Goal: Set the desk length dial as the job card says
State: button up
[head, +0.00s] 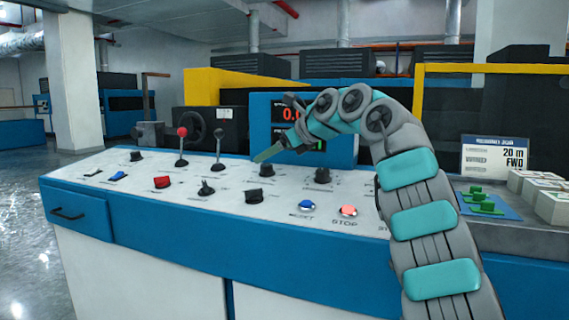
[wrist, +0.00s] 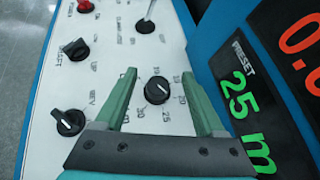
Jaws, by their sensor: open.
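The job card (head: 490,155) stands at the right of the head view and reads 20 m FWD. In the wrist view, the preset display (wrist: 245,108) shows 25 m in green. A round black dial (wrist: 157,90) with a white mark and numbers around it sits on the white desk, between my fingers in the picture. I take it as the length dial; its numbers are only partly legible. My gripper (wrist: 160,75) is open, one finger on each side of the dial; contact cannot be told.
A black knob marked REV (wrist: 70,120) is left of my gripper in the wrist view. A black lever (head: 218,148) and red-topped lever (head: 182,147) stand farther left on the desk. A blue button (head: 306,205) and red stop button (head: 348,210) are near the front edge.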

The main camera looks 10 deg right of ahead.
jog(key=shift+s+f+b, duration=0.2)
jog(key=shift+s+b, duration=0.3)
jog(key=shift+s, duration=0.3)
jog(key=s+b, duration=0.1)
jog(key=s, duration=0.3)
jog(key=s+r+b, duration=0.1)
jog(key=s, duration=0.4)
jog(key=s+b, duration=0.1)
jog(key=s, duration=0.3)
jog(key=shift+s+a+r, duration=0.2)
jog(key=shift+r, duration=0.1)
jog(key=shift+d+r, duration=0.1)
